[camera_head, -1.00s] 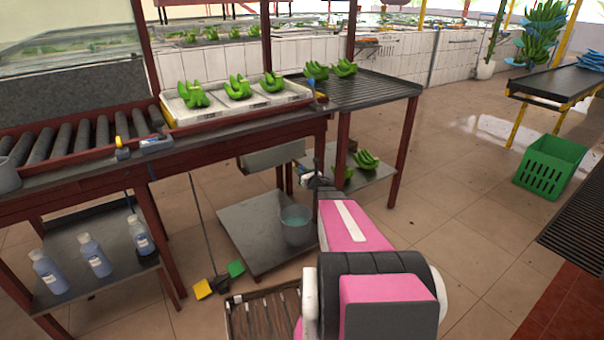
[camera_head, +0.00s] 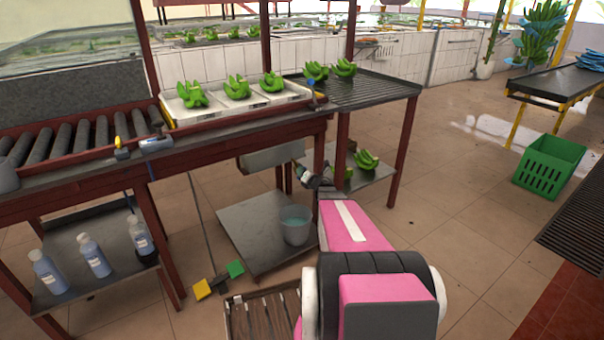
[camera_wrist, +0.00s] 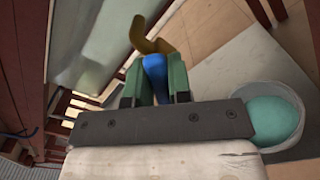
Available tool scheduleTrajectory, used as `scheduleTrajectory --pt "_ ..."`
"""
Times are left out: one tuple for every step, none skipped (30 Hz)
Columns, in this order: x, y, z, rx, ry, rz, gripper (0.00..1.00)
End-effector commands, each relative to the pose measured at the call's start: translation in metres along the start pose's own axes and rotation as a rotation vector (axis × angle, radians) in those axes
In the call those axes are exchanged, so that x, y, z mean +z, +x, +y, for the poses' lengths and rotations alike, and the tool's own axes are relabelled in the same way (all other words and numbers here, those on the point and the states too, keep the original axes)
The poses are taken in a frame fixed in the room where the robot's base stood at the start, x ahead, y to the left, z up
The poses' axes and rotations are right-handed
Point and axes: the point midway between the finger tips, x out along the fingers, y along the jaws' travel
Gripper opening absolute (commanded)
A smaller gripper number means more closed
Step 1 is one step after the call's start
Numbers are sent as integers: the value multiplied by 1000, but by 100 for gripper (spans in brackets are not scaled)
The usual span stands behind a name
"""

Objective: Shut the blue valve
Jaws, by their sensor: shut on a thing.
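The blue valve shows in the wrist view as a blue handle (camera_wrist: 155,74) with a bent brass-coloured part (camera_wrist: 153,38) just beyond it. My gripper (camera_wrist: 158,80) has its two green fingers on either side of the blue handle and is shut on it. In the head view my gripper (camera_head: 301,170) is low beside the grey tank (camera_head: 272,157) under the table. The valve cannot be made out there, and its lower part is hidden by the fingers in the wrist view.
A bucket of greenish liquid (camera_head: 295,225) stands below my gripper; its rim also shows in the wrist view (camera_wrist: 298,95). A red table leg (camera_head: 341,145) and a low shelf with bananas (camera_head: 378,172) are close by. Open floor lies to the right.

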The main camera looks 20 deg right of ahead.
Motion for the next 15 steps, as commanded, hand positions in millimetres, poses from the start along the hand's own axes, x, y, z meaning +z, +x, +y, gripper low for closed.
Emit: scheduleTrajectory --pt "0 -1 -1 -2 42 1 0" --pt "0 -1 -1 -2 71 1 0" --pt "0 -1 -1 -2 109 1 0" --pt "0 -1 -1 -2 137 1 0" --pt "0 -1 -2 -2 165 1 0" --pt "-1 -1 -2 -2 204 1 0" --pt "-1 -1 -2 -2 232 1 0" --pt "-1 -1 -2 -2 260 1 0" --pt "-1 -1 -3 -2 298 1 0" --pt "-1 -1 -3 -2 327 1 0" --pt "-1 -1 -3 -2 355 1 0" --pt "-1 -1 -3 -2 393 1 0" --pt "-1 -1 -3 -2 421 1 0" --pt "-1 -1 -4 -2 448 1 0" --pt "-1 -1 -4 -3 484 1 0"
